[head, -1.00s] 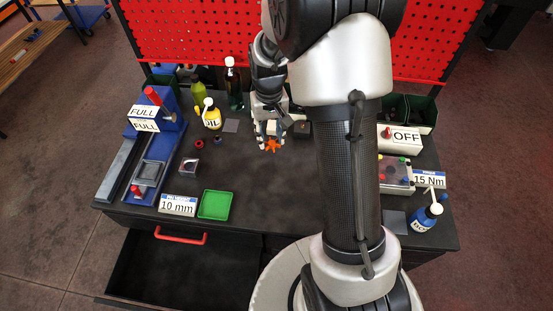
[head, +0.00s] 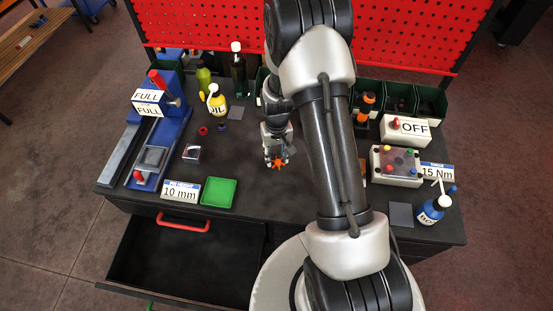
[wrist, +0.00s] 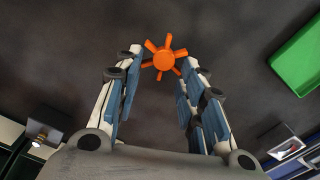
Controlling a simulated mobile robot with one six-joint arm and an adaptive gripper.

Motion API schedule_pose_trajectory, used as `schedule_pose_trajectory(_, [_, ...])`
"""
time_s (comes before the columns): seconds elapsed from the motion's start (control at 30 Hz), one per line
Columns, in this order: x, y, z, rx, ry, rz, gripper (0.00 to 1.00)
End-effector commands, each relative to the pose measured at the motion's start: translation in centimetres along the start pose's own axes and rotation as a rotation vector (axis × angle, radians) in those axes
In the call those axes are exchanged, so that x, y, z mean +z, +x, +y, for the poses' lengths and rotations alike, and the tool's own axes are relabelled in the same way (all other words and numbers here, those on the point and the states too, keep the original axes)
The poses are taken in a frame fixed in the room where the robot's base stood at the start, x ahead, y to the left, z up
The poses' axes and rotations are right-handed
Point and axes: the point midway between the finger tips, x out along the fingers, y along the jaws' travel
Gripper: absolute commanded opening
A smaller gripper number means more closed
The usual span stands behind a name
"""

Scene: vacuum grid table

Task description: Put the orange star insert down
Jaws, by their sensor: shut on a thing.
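The orange star insert (head: 279,164) is held at the tips of my gripper (head: 277,157), over the middle of the dark bench top. In the wrist view the star (wrist: 164,58) sits between the two fingertips (wrist: 165,56), its arms sticking out around them. The fingers are shut on it. I cannot tell exactly how high the star is above the bench surface. The bench (head: 240,165) below and around it is bare.
A green tray (head: 219,191) lies left of my gripper, with a 10 mm sign (head: 180,191) beside it. A small clear box (head: 191,152) and the yellow oil bottle (head: 216,103) stand further left and back. An open drawer (head: 180,257) juts out in front.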

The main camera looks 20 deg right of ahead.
Motion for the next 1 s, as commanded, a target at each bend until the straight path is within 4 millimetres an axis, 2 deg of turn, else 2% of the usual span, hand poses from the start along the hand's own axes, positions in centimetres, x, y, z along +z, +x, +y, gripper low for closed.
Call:
schedule_pose_trajectory(0.1, [0.1, 2.2, 0.0, 0.000, 0.000, -0.003, 0.26])
schedule_pose_trajectory(0.17, [0.0, 2.8, 0.0, 0.000, 0.000, -0.002, 0.26])
schedule_pose_trajectory(0.57, [0.0, 3.3, 0.0, 0.000, 0.000, 0.000, 0.26])
schedule_pose_trajectory(0.6, [0.0, 3.1, 0.0, 0.000, 0.000, 0.000, 0.39])
schedule_pose_trajectory(0.87, [0.0, 3.1, 0.0, 0.000, 0.000, 0.000, 0.57])
schedule_pose_trajectory(1.0, [0.0, 3.1, 0.0, 0.000, 0.000, 0.000, 0.57])
